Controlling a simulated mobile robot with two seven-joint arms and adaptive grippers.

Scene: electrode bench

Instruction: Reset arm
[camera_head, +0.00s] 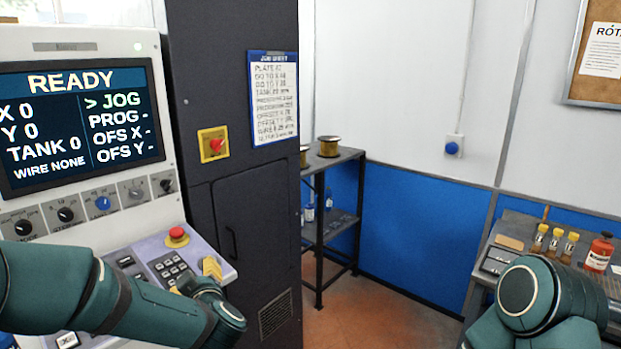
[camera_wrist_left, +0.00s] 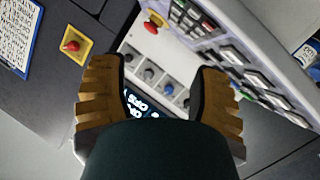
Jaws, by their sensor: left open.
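My left arm (camera_head: 135,305) comes in from the left across the front of the machine's control console. My left gripper (camera_head: 212,270) is beside the console's keypad edge, partly hidden behind my own wrist. In the left wrist view its two tan-ridged fingers (camera_wrist_left: 160,90) are spread apart with nothing between them. Beyond them show the console's knob row and part of its screen. My right arm (camera_head: 545,300) shows at the lower right by the side bench; its gripper is out of view.
The console screen (camera_head: 83,122) reads READY, with JOG marked. A red emergency button (camera_head: 177,237) and keypad (camera_head: 168,268) sit near my left gripper. A dark cabinet (camera_head: 240,215) carries a red switch (camera_head: 213,145). A shelf (camera_head: 335,160) holds spools. A red bottle (camera_head: 598,252) stands on the bench.

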